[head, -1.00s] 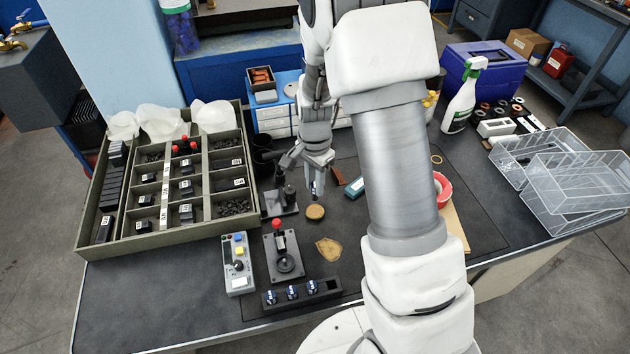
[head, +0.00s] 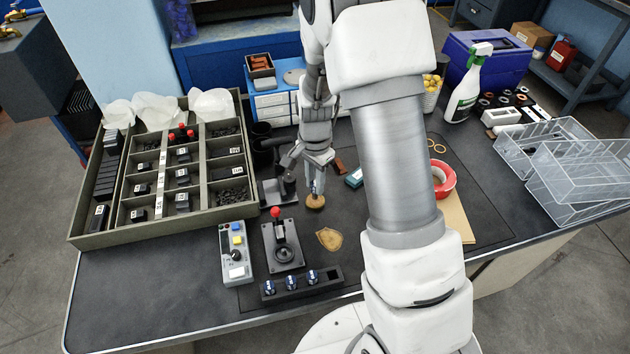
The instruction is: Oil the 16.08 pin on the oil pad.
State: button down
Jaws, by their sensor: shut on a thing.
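My gripper (head: 315,191) points down with its jaws shut, over the round tan-brown pad (head: 316,203) on the dark mat. The fingertips overlap the pad's far edge in the head view. Whatever is between the jaws is too small to make out, so I cannot see the 16.08 pin or read a label on it. I cannot tell if the tips touch the pad. A flat, irregular amber-brown patch (head: 329,239) lies on the mat just nearer.
A compartment tray (head: 150,232) with black labelled blocks stands at left. Near the gripper are a red-knobbed black fixture (head: 283,250), a grey control box (head: 235,255) and a row of blue knobs (head: 300,284).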

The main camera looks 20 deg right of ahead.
jog(key=shift+f+b, duration=0.4)
jog(key=shift+f, duration=0.2)
dwell(1.4)
jog(key=shift+r, duration=0.1)
jog(key=shift+r+p, duration=2.75)
jog(key=shift+r, duration=0.75)
